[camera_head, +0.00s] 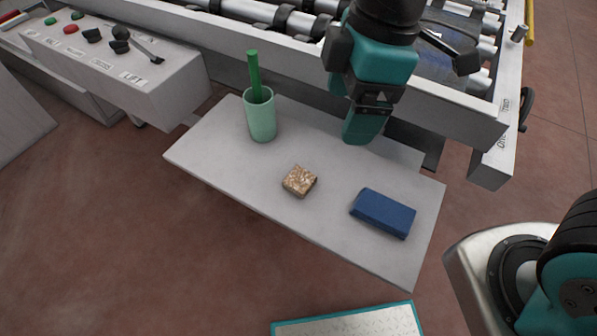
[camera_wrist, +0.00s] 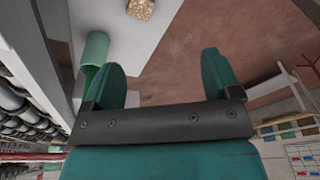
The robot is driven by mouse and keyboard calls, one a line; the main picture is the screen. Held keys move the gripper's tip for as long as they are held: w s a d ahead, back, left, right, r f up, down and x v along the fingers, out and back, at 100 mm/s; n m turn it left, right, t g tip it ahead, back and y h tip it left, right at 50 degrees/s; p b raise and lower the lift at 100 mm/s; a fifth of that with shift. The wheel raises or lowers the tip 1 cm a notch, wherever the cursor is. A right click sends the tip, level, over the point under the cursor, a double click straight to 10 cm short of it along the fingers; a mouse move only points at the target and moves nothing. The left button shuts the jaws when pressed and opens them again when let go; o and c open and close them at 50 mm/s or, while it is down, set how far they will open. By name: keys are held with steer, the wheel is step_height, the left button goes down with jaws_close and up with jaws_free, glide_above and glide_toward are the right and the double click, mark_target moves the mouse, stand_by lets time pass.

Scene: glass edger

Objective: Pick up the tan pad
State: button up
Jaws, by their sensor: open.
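The tan pad (camera_head: 299,181) is a small speckled block lying flat near the middle of the light grey shelf (camera_head: 215,150). It also shows at the top of the wrist view (camera_wrist: 141,8). My gripper (camera_head: 362,128) is above the back part of the shelf, behind and to the right of the pad, and apart from it. In the wrist view the two teal fingers (camera_wrist: 160,75) stand wide apart with nothing between them. In the head view the fingers overlap.
A green cup (camera_head: 261,118) with a green stick stands at the shelf's back left. A blue block (camera_head: 383,213) lies to the pad's right. The roller conveyor (camera_head: 300,22) and its frame run behind the shelf. A control box (camera_head: 165,85) with a lever is at the left.

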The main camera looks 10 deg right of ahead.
steer(key=w+a+f+n+h, duration=0.2)
steer(key=w+a+f+n, duration=0.25)
steer(key=n, duration=0.45)
glide_above(300, 178)
steer(key=shift+n, duration=0.4)
steer(key=f, duration=1)
steer(key=shift+s+d+f, duration=0.1)
steer(key=shift+d+f, duration=0.1)
steer(key=shift+f, duration=0.2)
steer(key=shift+a+f+p, duration=0.2)
steer(key=shift+f+p, duration=0.1)
steer(key=shift+f, duration=2.7)
steer(key=c, duration=1)
